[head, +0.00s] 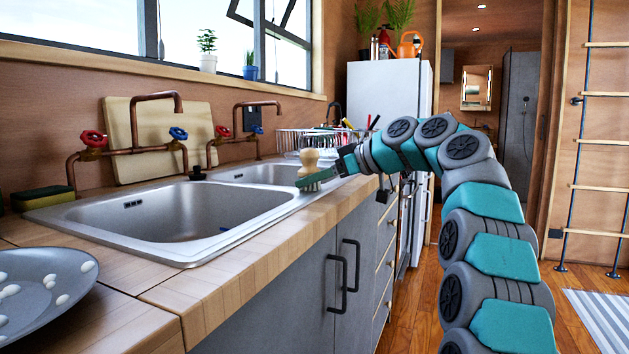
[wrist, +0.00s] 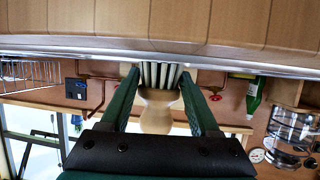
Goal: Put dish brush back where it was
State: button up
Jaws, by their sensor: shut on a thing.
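The dish brush (head: 309,158) has a rounded pale wooden handle and stands roughly upright in the head view, at the far right end of the sinks, above the counter edge. In the wrist view the brush (wrist: 157,108) sits between my fingers, with its pale bristles toward the counter. My gripper (head: 317,179) is shut on it, reaching in from the right; its green fingers flank the brush in the wrist view (wrist: 160,80). I cannot tell whether the bristles touch the surface.
A double steel sink (head: 165,215) with copper taps (head: 150,125) lies to the left. A wire dish rack (head: 300,140) stands behind the brush. A grey plate (head: 40,295) with white pieces is at the near left. The wooden counter front strip (head: 270,240) is clear.

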jog(key=shift+f, duration=0.15)
jog(key=o, duration=1.4)
jog(key=shift+r, duration=0.25)
jog(key=p+v, duration=0.1)
jog(key=v, duration=1.1)
